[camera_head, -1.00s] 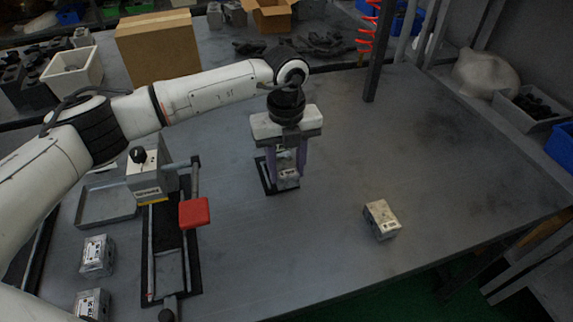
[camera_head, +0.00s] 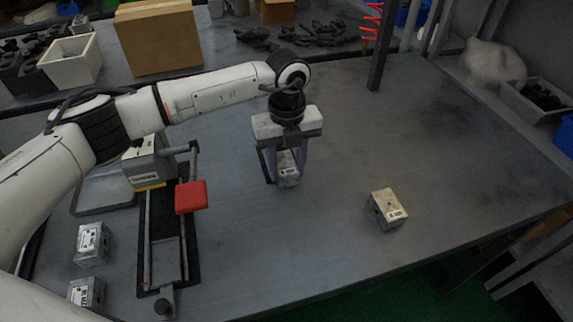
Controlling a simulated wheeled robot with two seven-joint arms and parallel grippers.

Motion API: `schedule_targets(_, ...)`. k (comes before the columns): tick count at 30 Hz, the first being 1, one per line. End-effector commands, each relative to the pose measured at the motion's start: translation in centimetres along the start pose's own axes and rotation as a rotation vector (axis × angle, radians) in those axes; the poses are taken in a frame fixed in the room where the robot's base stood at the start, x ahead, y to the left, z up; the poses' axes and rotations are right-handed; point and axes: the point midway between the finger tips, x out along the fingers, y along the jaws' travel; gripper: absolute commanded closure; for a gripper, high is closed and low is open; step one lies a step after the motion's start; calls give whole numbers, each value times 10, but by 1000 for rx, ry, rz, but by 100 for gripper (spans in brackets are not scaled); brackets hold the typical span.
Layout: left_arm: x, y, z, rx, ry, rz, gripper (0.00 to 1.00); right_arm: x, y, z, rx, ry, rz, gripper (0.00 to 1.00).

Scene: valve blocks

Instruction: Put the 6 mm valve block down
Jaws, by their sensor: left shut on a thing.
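My left gripper (camera_head: 288,172) points down over the middle of the table and is shut on a small grey valve block (camera_head: 288,178). A dark flat frame (camera_head: 264,166) shows just behind and left of this block. I cannot tell whether the block touches the table. Another valve block (camera_head: 387,209), with a pale top and a label, sits on the table to the right. Two more valve blocks, one at the left (camera_head: 92,244) and one at the lower left (camera_head: 87,292), stand on the table. The size markings are too small to read. My right gripper is not in view.
A fixture with rails and a red pad (camera_head: 191,197) stands left of the gripper, beside a shallow grey tray (camera_head: 103,196). A cardboard box (camera_head: 157,40) and a white bin (camera_head: 70,62) are at the back. The table (camera_head: 330,255) is clear around the right-hand block.

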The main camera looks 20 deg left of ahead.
Motion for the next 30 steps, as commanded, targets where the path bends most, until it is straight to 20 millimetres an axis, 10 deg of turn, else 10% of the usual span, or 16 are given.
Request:
schedule_targets(13,3,-1,0,1,0,-2,96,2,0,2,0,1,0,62)
schedule_targets(14,3,-1,0,1,0,-2,58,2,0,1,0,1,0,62)
schedule_targets(17,3,-1,0,1,0,-2,41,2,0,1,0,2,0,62)
schedule_targets(30,-8,-1,0,0,-1,-2,39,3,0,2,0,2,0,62)
